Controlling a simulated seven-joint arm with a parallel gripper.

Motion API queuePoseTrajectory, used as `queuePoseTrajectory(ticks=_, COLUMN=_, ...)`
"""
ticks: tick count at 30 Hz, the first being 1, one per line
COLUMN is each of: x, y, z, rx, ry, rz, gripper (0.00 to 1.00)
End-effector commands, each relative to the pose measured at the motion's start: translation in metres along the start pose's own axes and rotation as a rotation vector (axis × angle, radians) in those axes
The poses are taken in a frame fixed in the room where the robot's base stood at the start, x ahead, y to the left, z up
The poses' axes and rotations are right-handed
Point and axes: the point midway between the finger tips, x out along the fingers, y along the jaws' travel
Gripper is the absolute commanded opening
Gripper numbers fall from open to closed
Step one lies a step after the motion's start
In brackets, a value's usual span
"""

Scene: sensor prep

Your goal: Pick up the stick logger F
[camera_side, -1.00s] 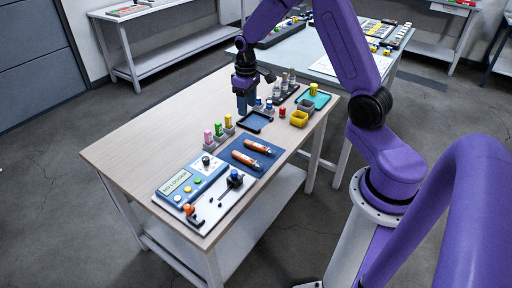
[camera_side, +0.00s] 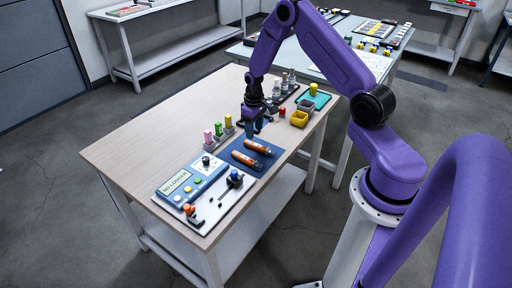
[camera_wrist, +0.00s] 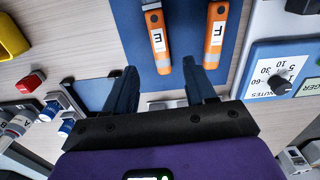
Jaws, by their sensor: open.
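The stick logger F (camera_wrist: 215,36) is an orange stick with a dark end and a white label marked F. It lies on a blue mat (camera_wrist: 188,18) beside a similar orange stick marked E (camera_wrist: 157,38). In the side view, F appears to be the stick nearer the panel (camera_side: 243,158), with E (camera_side: 258,146) farther back. My gripper (camera_wrist: 160,72) is open and empty, its dark blue fingers short of the sticks' near ends. In the side view my gripper (camera_side: 252,128) hangs above the table at the mat's back edge.
A blue and white panel with a dial (camera_wrist: 282,84) is right of F in the wrist view. A yellow bin (camera_side: 299,118), a red block (camera_side: 282,112) and small bottles stand toward the back. Pink, green and yellow pieces (camera_side: 218,130) stand left of my gripper.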

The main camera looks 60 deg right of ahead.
Motion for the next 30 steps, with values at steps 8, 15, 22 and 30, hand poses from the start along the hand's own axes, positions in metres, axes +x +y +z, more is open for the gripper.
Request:
queuePoseTrajectory(ticks=8, x=0.018, y=-0.001, z=0.002, rx=-0.001, ry=-0.001, rz=0.000, gripper=0.55)
queuePoseTrajectory(ticks=15, x=0.050, y=-0.001, z=0.009, rx=-0.001, ry=-0.002, rz=0.000, gripper=0.55)
queuePoseTrajectory(ticks=22, x=0.064, y=-0.001, z=0.008, rx=-0.001, ry=0.000, rz=0.000, gripper=0.55)
queuePoseTrajectory(ticks=30, x=0.063, y=-0.001, z=0.008, rx=-0.001, ry=0.001, rz=0.000, gripper=0.36)
